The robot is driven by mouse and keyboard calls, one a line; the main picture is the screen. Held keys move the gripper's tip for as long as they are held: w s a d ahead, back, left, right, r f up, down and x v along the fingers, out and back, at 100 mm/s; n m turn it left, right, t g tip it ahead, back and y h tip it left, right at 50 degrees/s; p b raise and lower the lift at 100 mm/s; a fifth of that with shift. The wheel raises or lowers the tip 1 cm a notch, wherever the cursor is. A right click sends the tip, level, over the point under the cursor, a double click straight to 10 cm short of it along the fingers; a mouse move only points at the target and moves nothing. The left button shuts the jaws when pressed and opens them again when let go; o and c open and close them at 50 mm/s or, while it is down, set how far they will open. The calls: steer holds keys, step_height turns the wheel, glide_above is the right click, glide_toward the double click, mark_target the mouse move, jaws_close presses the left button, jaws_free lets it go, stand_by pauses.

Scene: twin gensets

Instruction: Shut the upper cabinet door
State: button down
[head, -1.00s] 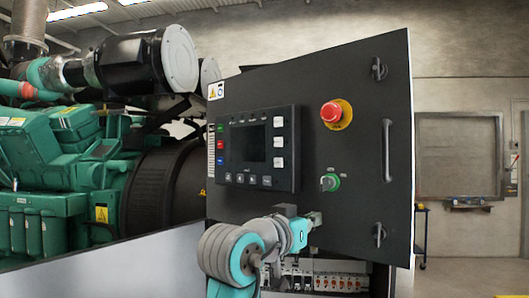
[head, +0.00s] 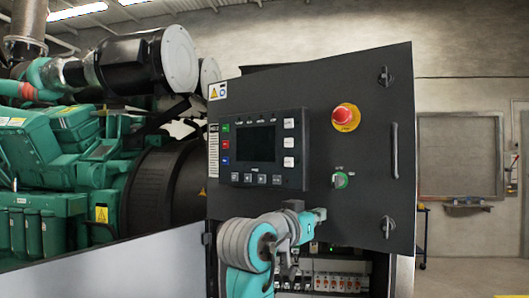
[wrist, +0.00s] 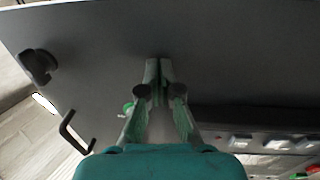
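The upper cabinet door (head: 365,120) is a dark grey panel with a display, a red emergency stop and a long handle (head: 395,150). It stands partly open, its right edge swung out toward me. In the wrist view the door (wrist: 230,50) fills the upper part, with a handle (wrist: 72,132) at left. My gripper (head: 322,214) is at the door's lower part, below the green key switch (head: 340,180). In the wrist view my gripper (wrist: 159,68) has its fingertips together, with nothing visible between them. The tips are at or very near the door's face; contact is not certain.
Below the door, the open lower bay shows a row of breakers (head: 330,282). A green engine (head: 60,160) stands at left behind a light grey panel (head: 130,268). Open floor (head: 465,275) lies at right, with a wall frame behind.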

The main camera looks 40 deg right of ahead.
steer(key=shift+w+d, duration=1.35)
steer(key=shift+d, duration=2.35)
steer(key=shift+w+d, duration=1.35)
steer(key=shift+d, duration=2.35)
steer(key=s+a, duration=0.1)
steer(key=a, duration=0.8)
steer(key=shift+s, duration=0.15)
